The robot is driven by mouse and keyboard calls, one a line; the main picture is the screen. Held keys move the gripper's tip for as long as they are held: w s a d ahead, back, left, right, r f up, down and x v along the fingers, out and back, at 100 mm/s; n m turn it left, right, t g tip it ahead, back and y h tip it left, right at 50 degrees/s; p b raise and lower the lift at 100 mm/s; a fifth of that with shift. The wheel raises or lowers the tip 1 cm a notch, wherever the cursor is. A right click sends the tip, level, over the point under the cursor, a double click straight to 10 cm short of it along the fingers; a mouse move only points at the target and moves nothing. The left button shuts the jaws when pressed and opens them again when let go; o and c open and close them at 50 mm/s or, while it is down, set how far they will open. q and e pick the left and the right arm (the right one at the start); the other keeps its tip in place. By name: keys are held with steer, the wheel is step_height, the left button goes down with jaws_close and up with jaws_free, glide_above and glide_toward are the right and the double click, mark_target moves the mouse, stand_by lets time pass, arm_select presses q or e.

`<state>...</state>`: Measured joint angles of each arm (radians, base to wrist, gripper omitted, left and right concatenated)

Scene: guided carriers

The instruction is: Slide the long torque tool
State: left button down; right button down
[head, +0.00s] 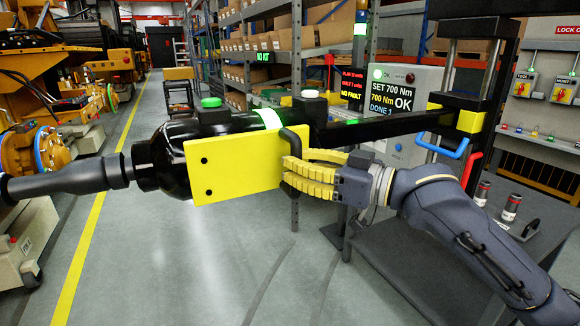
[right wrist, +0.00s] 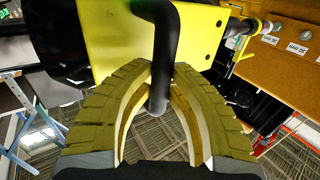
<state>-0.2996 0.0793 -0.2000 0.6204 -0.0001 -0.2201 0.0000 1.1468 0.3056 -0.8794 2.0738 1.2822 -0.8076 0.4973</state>
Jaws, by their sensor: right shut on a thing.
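The long torque tool (head: 222,128) is a black cylinder with a yellow side plate (head: 230,165). It lies roughly level across the middle of the head view, its dark nose pointing left. A black bent handle (head: 293,148) hangs at the right end of the plate. My right gripper (head: 290,178) is shut on this handle, its yellow padded fingers around it. In the right wrist view the handle (right wrist: 165,60) runs down between the two fingers (right wrist: 160,100). A black arm (head: 380,125) joins the tool to a stand at the right. My left gripper does not show.
A controller box (head: 405,100) reads "SET 700 Nm", "700 Nm OK" and "DONE 1". A dark bench (head: 480,240) stands at the right under my arm. Yellow machines (head: 50,140) stand at the left. The grey floor (head: 170,260) below the tool is clear.

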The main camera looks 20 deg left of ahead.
steer(key=shift+s+a, duration=0.15)
steer(key=c, duration=1.3)
jaws_free()
steer(key=v, duration=1.2)
